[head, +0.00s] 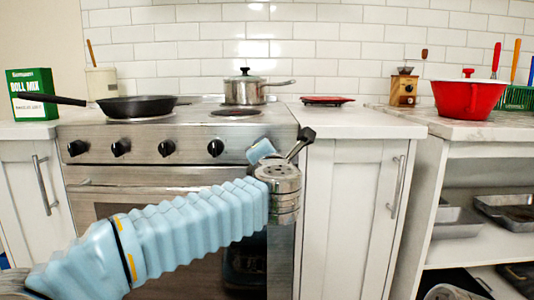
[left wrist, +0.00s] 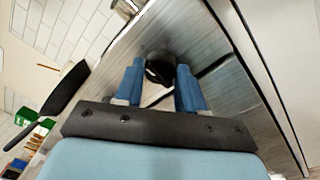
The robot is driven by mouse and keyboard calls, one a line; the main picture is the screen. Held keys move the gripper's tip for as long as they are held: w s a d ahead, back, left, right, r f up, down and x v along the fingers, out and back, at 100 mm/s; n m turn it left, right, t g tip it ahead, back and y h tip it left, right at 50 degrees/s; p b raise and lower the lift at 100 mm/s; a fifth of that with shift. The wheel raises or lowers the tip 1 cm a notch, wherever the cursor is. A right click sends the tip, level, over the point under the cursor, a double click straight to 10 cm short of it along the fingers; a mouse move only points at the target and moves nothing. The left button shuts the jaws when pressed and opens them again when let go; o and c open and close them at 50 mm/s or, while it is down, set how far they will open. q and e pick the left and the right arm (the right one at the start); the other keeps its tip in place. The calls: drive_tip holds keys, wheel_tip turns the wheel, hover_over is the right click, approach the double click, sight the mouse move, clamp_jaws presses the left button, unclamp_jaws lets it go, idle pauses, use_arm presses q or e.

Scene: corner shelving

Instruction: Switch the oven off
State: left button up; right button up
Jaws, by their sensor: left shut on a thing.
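The oven (head: 140,172) is a steel range with a row of black knobs (head: 167,148) along its front panel. My left arm reaches across the oven front to the panel's right end. A blue finger of my left gripper (head: 262,150) shows there, beside the rightmost knob visible in the head view. In the left wrist view, a black knob (left wrist: 160,70) sits between the two blue fingers of my left gripper (left wrist: 160,64), against the steel panel. The gripper is shut on this knob. The head view hides the knob behind my gripper and wrist. My right gripper is not in view.
A black frying pan (head: 137,106) and a lidded steel pot (head: 245,90) stand on the stove. A white cabinet (head: 345,200) with a bar handle adjoins the oven's right side. A red pot (head: 468,98) and a wooden grinder (head: 403,90) stand on the right counter.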

use_arm(q)
drive_tip(key=shift+f, duration=0.15)
drive_tip(key=o, duration=1)
drive_tip(key=shift+o, duration=0.2)
drive_tip(key=s+d, duration=0.1)
drive_tip(key=s, duration=1.2)
drive_tip(key=shift+s, duration=0.4)
drive_tip(key=shift+f, duration=0.1)
